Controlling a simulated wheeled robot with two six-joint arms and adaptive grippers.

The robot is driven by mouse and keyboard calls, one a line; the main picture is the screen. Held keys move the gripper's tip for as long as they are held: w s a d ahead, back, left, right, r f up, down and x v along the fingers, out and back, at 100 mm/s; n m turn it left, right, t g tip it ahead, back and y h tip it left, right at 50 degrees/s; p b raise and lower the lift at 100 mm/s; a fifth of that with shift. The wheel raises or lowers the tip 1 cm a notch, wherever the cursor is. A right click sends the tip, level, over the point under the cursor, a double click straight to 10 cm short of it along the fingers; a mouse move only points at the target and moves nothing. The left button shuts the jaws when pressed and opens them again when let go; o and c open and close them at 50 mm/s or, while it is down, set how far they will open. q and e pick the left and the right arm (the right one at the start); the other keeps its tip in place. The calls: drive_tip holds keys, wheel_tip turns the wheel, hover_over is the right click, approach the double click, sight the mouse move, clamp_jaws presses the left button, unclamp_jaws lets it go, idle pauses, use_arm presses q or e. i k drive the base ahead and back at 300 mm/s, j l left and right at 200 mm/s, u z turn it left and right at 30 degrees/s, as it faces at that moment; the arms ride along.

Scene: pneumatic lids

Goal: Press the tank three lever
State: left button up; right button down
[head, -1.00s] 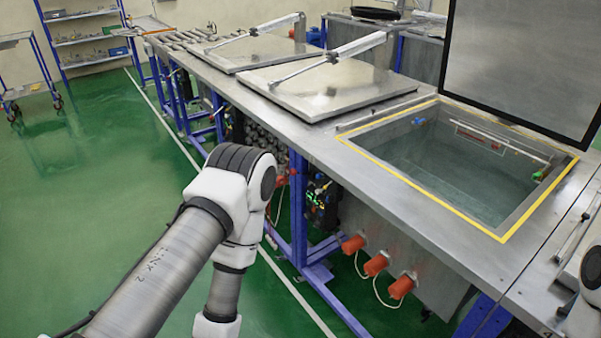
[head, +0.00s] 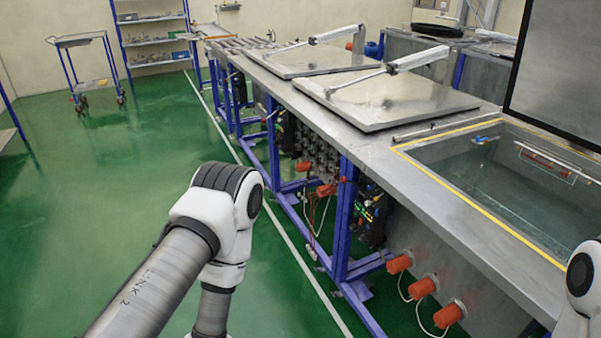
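A steel bench of tanks runs from the lower right to the back. The nearest tank (head: 405,152) is open, with a yellow rim line and liquid inside; its raised lid (head: 560,70) stands at the right. Two farther tanks are covered by flat metal lids, a nearer one (head: 400,102) and a farther one (head: 310,63), each with a pneumatic arm on top. I cannot tell which tank is number three, and no lever can be made out for certain. My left arm crosses the lower left and part of my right arm shows at the right edge; both grippers are out of view.
Several orange-red plugs (head: 423,288) stick out of the bench's front, with white cables. Blue frame legs (head: 343,220) stand below. A cart (head: 85,70) and a shelf rack (head: 150,35) stand at the back left. The green floor (head: 90,210) along the bench is clear.

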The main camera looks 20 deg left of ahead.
sight(343, 179)
drive_tip(key=i+j+u, duration=0.1)
drive_tip(key=i+u, duration=0.35)
drive_tip(key=i, duration=0.2)
drive_tip(key=i+l+u, duration=0.15)
drive_tip(key=i+u, duration=0.3)
drive_tip(key=i, duration=0.4)
